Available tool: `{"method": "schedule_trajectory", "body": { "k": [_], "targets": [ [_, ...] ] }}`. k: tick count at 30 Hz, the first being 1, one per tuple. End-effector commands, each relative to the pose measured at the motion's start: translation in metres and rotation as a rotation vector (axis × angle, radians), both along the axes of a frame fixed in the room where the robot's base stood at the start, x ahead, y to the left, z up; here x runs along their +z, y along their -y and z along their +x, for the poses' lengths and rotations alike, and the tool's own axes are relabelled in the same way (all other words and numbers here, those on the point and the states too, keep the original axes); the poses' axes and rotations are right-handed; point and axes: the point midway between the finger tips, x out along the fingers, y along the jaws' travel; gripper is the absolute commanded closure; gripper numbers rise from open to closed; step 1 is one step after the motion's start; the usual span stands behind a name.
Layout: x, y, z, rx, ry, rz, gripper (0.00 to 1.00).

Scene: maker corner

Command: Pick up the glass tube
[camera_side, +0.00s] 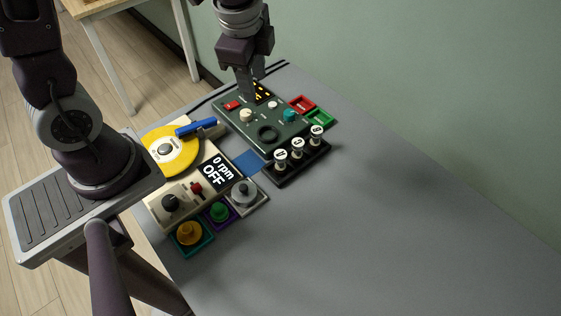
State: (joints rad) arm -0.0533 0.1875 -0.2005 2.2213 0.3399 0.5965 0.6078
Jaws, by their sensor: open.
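My gripper (244,93) points down over the back of a dark green control panel (232,127), with its jaws open. I see nothing held between the fingers, though they are small and dark here. Three small upright pieces with round white lettered tops, the left one (281,157), the middle one (297,147) and the right one (316,133), stand in a black rack (293,172) at the panel's front right. They may be glass tubes, but I cannot tell. My gripper is behind and left of them, apart from them.
A beige machine (187,192) reading "0 rpm OFF" has a yellow disc (186,155) and a blue bar (196,127). Orange (189,233), green (219,212) and grey (244,191) knobs sit in front. Red (302,104) and green (320,118) trays lie right of the panel. The right of the grey table (400,240) is clear.

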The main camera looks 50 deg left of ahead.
Motion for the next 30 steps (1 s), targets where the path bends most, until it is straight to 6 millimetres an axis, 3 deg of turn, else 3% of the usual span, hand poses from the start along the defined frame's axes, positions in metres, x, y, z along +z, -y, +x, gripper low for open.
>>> {"method": "schedule_trajectory", "body": {
  "k": [1,3,7,12,22,30],
  "targets": [
    [-0.032,0.007,0.011,-0.126,-0.068,0.002,0.59],
    [-0.071,0.017,0.021,-0.299,-0.13,-0.009,0.59],
    [-0.122,0.035,0.027,-0.513,-0.197,-0.048,0.59],
    [-0.149,0.043,0.026,-0.601,-0.219,-0.07,0.59],
    [-0.204,0.048,0.026,-0.598,-0.221,-0.069,0.59],
    [-0.212,0.047,0.026,-0.595,-0.217,-0.069,0.59]
  ]
}}
